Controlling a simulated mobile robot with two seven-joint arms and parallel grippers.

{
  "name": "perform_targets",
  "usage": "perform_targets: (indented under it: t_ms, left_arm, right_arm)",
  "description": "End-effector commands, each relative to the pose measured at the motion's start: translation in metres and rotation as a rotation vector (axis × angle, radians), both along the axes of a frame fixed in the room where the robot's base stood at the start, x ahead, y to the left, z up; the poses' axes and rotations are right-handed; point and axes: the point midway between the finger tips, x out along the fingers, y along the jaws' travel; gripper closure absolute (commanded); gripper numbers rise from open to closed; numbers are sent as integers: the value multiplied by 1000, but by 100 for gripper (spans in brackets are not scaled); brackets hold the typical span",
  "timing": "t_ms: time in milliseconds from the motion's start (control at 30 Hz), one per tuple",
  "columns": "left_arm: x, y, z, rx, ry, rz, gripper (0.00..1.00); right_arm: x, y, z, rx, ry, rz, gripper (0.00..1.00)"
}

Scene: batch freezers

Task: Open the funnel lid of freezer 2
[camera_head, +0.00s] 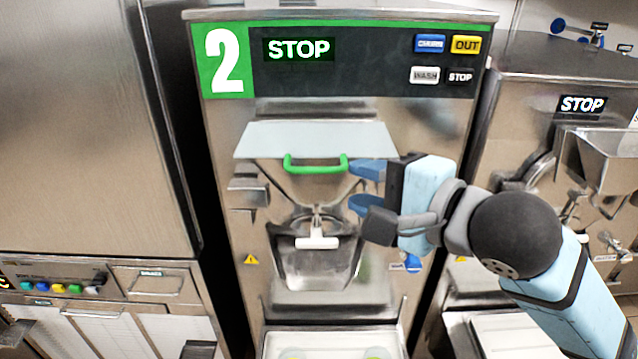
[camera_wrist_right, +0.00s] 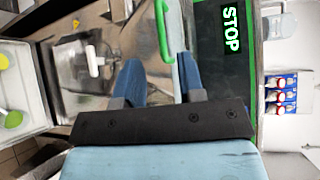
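Freezer 2 (camera_head: 290,115) stands in the middle of the head view, with a green "2" panel. Its funnel lid (camera_head: 260,140) is a pale flat plate lying shut across the funnel top. A green handle (camera_head: 315,168) is on the lid's front edge; it also shows in the right wrist view (camera_wrist_right: 161,30). My right gripper (camera_head: 362,187) is just right of the handle, its blue fingers apart and empty. In the right wrist view the open fingers (camera_wrist_right: 160,78) point toward the handle, which lies beyond their tips. My left gripper is not in view.
A white-handled spout (camera_head: 317,242) is below the funnel. A tray (camera_head: 270,345) stands at the freezer's foot. Another freezer (camera_head: 530,75) stands close on the right, and a tall steel cabinet (camera_head: 85,130) is on the left.

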Motion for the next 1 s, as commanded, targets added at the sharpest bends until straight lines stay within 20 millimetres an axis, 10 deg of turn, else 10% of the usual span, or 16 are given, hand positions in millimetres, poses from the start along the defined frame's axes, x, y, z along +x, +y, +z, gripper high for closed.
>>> perform_targets:
  t_ms: [400,800,1000]
  left_arm:
    - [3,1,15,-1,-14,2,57]
    - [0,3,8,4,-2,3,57]
    - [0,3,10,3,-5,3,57]
  right_arm:
    - [50,51,-9,0,-1,0,64]
    - [56,58,-11,1,-1,1,64]
    - [56,58,-11,1,-1,1,100]
